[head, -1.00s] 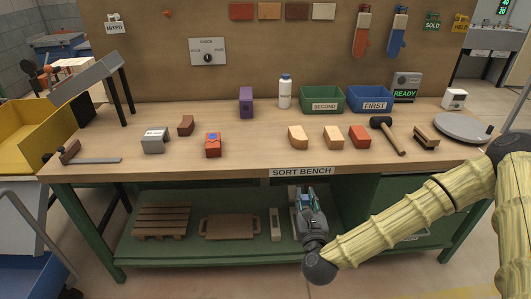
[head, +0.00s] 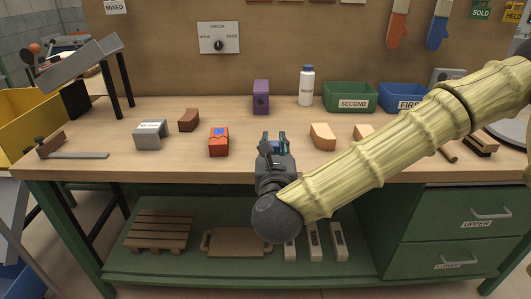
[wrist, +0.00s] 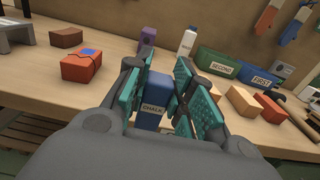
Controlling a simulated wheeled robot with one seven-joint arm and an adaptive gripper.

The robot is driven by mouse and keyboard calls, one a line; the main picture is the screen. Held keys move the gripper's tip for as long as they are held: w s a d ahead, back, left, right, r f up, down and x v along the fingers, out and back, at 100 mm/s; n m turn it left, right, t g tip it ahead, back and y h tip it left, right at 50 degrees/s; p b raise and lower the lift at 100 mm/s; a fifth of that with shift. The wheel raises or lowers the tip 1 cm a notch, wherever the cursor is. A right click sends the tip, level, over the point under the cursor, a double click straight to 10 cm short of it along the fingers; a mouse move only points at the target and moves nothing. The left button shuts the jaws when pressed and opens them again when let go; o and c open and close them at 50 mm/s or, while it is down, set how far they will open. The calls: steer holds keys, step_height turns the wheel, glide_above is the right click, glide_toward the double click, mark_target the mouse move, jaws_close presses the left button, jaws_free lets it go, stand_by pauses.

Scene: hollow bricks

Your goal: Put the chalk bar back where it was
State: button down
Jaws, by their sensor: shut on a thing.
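My gripper (head: 273,142) is at the front edge of the bench, near the middle. In the wrist view my gripper (wrist: 164,95) has its two teal-padded fingers shut on the blue chalk bar (wrist: 151,108), which carries a label reading CHALK. The fingers and palm hide part of the bar, and in the head view it is barely visible. Three pale bars (head: 313,241) with dark labels lie side by side on the green lower shelf (head: 170,262); my arm's end partly covers the left one, and their labels are too small to read.
On the bench (head: 100,166) stand a red brick with a blue mark (head: 219,142), a brown brick (head: 189,120), a purple block (head: 260,97), a bottle (head: 306,86) and a SECOND bin (head: 350,97). A pallet (head: 160,231) and a board (head: 236,243) lie on the shelf.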

steer(key=shift+w+a+f, duration=0.3)
steer(key=shift+w+f, duration=0.5)
steer(key=shift+w, duration=1.8)
steer(key=shift+w+a+f, duration=0.3)
steer(key=shift+w+f, duration=0.5)
steer(key=shift+w, duration=1.85)
steer(key=shift+w+a+f, duration=0.3)
steer(key=shift+w+f, duration=0.5)
steer(key=shift+w, duration=1.8)
steer(key=shift+f, duration=0.15)
steer(key=c, duration=1.2)
jaws_free()
steer(key=shift+c, duration=0.2)
steer(key=s, duration=1.2)
